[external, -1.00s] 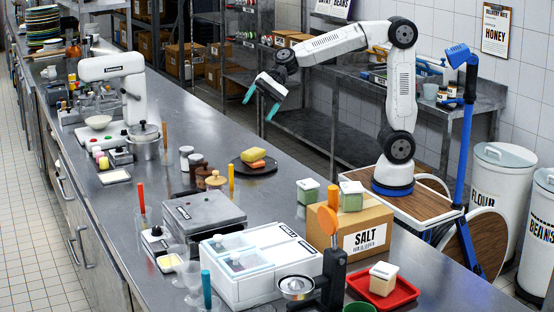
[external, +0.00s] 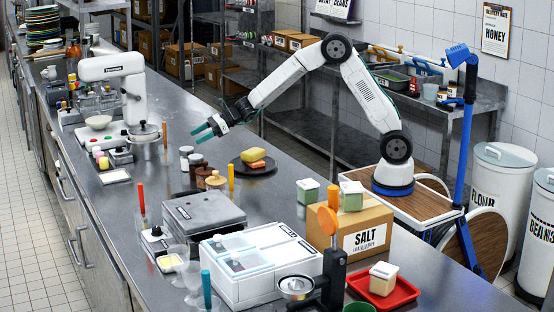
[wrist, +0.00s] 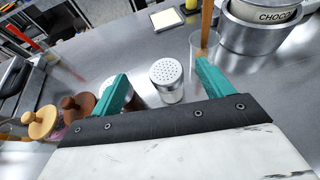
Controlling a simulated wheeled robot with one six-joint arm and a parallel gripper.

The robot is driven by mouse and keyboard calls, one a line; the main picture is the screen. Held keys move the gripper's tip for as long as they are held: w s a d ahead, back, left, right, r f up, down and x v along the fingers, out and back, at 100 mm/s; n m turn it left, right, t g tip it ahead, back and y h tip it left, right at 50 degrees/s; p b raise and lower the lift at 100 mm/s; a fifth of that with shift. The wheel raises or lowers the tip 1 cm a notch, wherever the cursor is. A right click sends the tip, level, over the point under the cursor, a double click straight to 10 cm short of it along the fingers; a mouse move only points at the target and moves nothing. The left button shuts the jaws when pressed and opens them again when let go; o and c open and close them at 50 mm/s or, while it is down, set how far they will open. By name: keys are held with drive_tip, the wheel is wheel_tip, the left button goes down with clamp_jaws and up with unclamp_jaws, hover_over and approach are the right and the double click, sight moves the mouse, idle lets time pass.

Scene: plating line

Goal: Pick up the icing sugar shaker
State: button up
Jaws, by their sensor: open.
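A shaker with a perforated silver lid, which I take for the icing sugar shaker (wrist: 167,77), stands upright on the steel counter, between my fingers' lines in the wrist view. In the external view the shaker (external: 186,154) stands just left of and below my gripper. My gripper (external: 198,135) is open and empty above the counter, its teal fingers pointing down and left. In the wrist view my gripper (wrist: 162,69) has its fingers spread on either side of the shaker, apart from it. A second, darker shaker (wrist: 136,101) is partly hidden behind the left finger.
Brown and wooden-topped mills (wrist: 42,123) stand close by on the left in the wrist view. A pot marked CHOCO (wrist: 262,30) and a glass holding an orange-brown handle (wrist: 204,40) are at right. A dark plate with food (external: 254,168) lies near my gripper.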

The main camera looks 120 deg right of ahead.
approach(183, 157)
drive_tip(key=shift+w+d+f, duration=0.8)
drive_tip(key=shift+d+f, duration=0.05)
drive_tip(key=shift+d, duration=0.15)
drive_tip(key=x, duration=0.7)
drive_tip(key=shift+w+d+f, duration=0.15)
drive_tip(key=shift+w+d, duration=0.05)
drive_tip(key=c, duration=1.2)
